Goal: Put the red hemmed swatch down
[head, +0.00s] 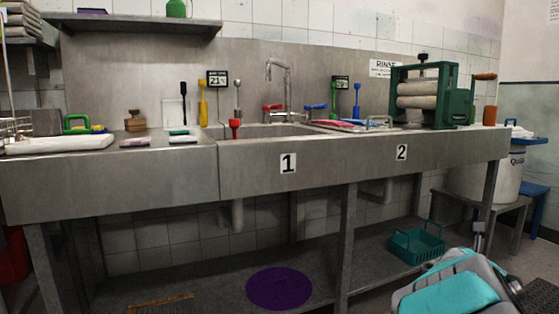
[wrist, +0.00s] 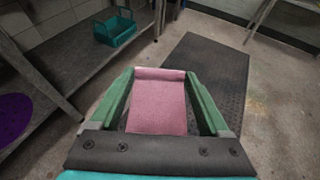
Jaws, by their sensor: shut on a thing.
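A pinkish-red swatch (wrist: 158,106) with a folded, hem-like band along its far edge shows in the wrist view. It lies between the two green fingers of my gripper (wrist: 160,90), which is shut on it. The swatch is held out over the floor, away from the bench. My arm reaches into the lower right of the head view; the swatch cannot be made out there.
A steel bench (head: 260,157) has sinks marked 1 and 2. Small swatches (head: 183,138) lie left of sink 1; a green mangle (head: 430,95) stands at right. A teal basket (head: 417,243) and purple disc (head: 279,288) are on the lower shelf. A dark mat (wrist: 212,70) lies on the floor.

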